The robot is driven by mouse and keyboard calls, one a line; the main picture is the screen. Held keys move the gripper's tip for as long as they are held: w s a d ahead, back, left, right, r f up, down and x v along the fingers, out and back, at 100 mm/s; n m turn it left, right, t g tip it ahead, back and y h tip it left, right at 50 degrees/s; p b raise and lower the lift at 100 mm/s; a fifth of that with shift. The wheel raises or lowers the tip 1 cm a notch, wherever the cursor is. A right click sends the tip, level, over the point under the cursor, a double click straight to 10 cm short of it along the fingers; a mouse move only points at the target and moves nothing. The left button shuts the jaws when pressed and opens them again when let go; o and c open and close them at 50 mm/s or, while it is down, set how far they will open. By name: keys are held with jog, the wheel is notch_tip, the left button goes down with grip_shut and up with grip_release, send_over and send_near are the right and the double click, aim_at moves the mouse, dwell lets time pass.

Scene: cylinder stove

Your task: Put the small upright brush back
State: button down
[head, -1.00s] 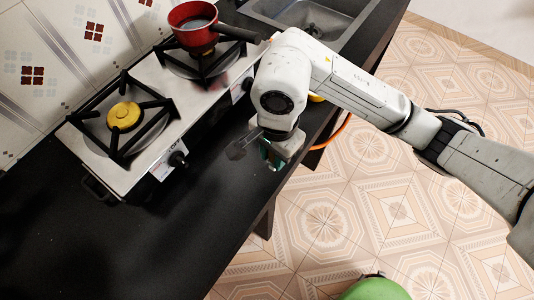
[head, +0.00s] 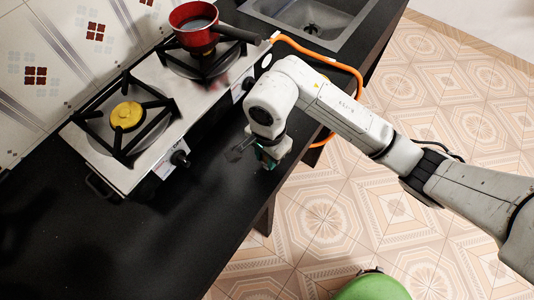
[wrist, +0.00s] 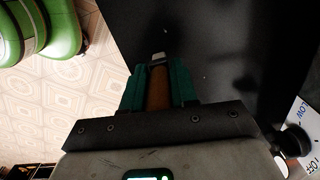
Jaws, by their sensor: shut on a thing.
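My gripper (head: 266,161) is low over the front part of the black counter, to the right of the stove knob. In the wrist view its green fingers (wrist: 158,92) are shut on the small brush. The brush (wrist: 159,88) shows there as a brown handle between the fingers, with a pale tip beyond them over the black counter. In the head view my gripper and wrist mostly hide the brush. I cannot tell whether its tip touches the counter.
The two-burner stove (head: 153,150) stands against the tiled wall. A red pan (head: 196,36) sits on its far burner, handle towards the right. An orange hose (head: 345,68) loops over the counter edge near the sink (head: 311,17). The black counter (head: 130,240) is bare at lower left.

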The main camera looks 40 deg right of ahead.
jog(key=shift+f, duration=0.2)
jog(key=c, duration=0.9)
grip_release()
jog(key=shift+r, duration=0.1)
jog(key=r, duration=0.8)
jog(key=r+b, duration=0.1)
jog(key=r, duration=0.2)
jog(key=shift+w+d+r, duration=0.1)
jog(key=shift+d+r, duration=0.15)
jog(key=shift+r, duration=0.35)
